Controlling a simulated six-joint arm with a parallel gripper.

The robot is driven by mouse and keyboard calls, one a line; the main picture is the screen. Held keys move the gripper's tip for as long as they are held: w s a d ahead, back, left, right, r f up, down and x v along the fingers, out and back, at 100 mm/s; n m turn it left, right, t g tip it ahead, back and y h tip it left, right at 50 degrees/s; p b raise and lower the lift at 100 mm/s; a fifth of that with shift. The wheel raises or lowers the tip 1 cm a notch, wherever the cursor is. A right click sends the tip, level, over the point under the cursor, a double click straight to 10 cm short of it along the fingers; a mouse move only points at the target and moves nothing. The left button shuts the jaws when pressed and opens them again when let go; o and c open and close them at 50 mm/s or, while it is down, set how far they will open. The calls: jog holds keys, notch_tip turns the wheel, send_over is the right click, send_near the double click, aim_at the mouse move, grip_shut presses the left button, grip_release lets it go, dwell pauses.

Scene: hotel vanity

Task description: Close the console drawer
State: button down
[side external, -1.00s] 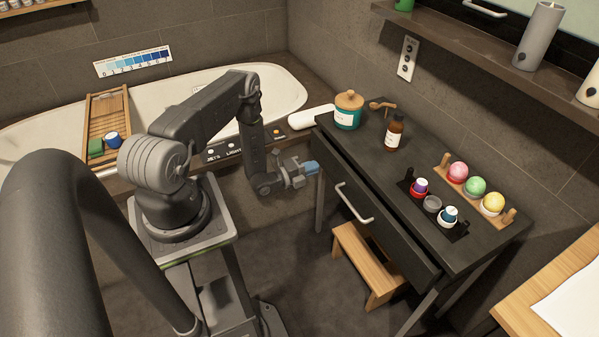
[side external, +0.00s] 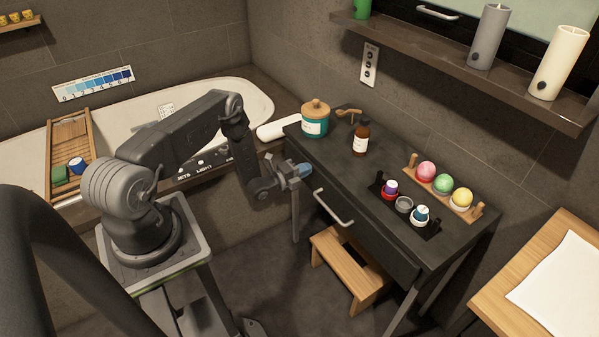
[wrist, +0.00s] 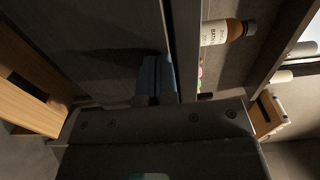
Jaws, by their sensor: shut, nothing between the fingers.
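The dark console (side external: 328,158) stands right of my arm in the side view. Its drawer front (side external: 374,240) has a pale bar handle (side external: 334,209) and sits close under the top's front edge. I cannot tell whether it is fully flush. My gripper (side external: 300,171) is shut and empty, with its blue fingertips at the left end of the drawer front, left of the handle. In the wrist view the blue fingertips (wrist: 155,78) lie over the dark front beside the top's edge. Whether they touch it is unclear.
On the console stand a teal jar (side external: 315,124), a brown bottle (side external: 361,139), small cups, and a wooden rack (side external: 411,168) with coloured balls. A wooden stool (side external: 340,262) stands beneath. The bathtub (side external: 257,98) is behind my arm.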

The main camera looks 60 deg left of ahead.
jog(key=shift+w+r, duration=0.1)
jog(key=shift+w, duration=0.95)
jog(key=shift+d, duration=0.1)
